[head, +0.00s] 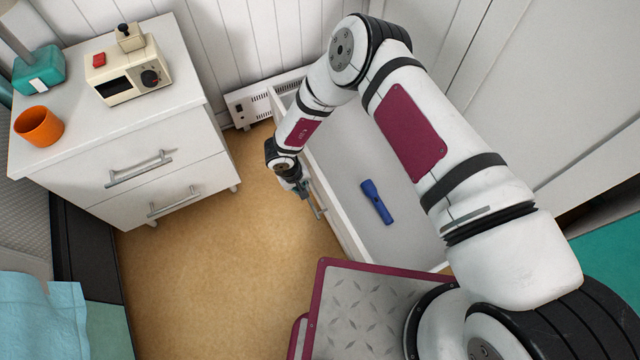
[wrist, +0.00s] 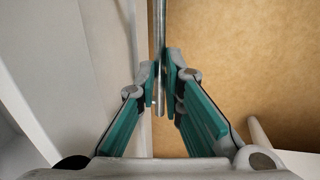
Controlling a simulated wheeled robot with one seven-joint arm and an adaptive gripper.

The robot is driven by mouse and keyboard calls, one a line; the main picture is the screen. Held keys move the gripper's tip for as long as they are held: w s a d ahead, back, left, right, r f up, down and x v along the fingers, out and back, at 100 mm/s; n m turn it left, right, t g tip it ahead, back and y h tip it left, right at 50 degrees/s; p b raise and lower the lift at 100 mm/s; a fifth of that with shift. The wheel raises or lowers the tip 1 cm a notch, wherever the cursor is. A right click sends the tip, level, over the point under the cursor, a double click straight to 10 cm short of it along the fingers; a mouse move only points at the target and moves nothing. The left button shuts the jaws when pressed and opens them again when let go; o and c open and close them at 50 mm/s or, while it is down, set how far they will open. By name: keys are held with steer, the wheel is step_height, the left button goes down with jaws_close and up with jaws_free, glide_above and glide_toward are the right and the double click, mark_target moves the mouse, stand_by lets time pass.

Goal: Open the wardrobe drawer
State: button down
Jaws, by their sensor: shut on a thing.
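The wardrobe drawer (head: 338,194) stands pulled out from the white wardrobe (head: 545,85) on the right in the head view, with its inside showing. A blue flashlight-like object (head: 377,203) lies on the drawer's floor. My gripper (head: 310,195) is at the outer side of the drawer front. In the wrist view my gripper (wrist: 161,85) has its teal-padded fingers around the metal bar handle (wrist: 159,30), shut on it. The pale drawer front (wrist: 95,60) is left of the handle there. Part of the drawer is hidden behind my arm.
A white cabinet (head: 125,215) with two handled drawers stands on the left. It bears an orange cup (head: 39,126), a cream appliance (head: 128,72) and a teal object (head: 38,70). Tan floor (head: 215,255) lies clear between cabinet and drawer. A white vent heater (head: 252,104) is at the wall.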

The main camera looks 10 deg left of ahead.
steer(key=shift+s+a, duration=0.7)
steer(key=shift+a, duration=0.25)
steer(key=c, duration=1.7)
jaws_free()
steer(key=shift+f, duration=0.1)
steer(key=r, duration=0.4)
steer(key=s+a+r, duration=0.1)
steer(key=r, duration=0.3)
steer(key=a+r, duration=0.1)
steer(key=r, duration=0.2)
steer(key=shift+s+r, duration=0.15)
steer(key=shift+r, duration=0.25)
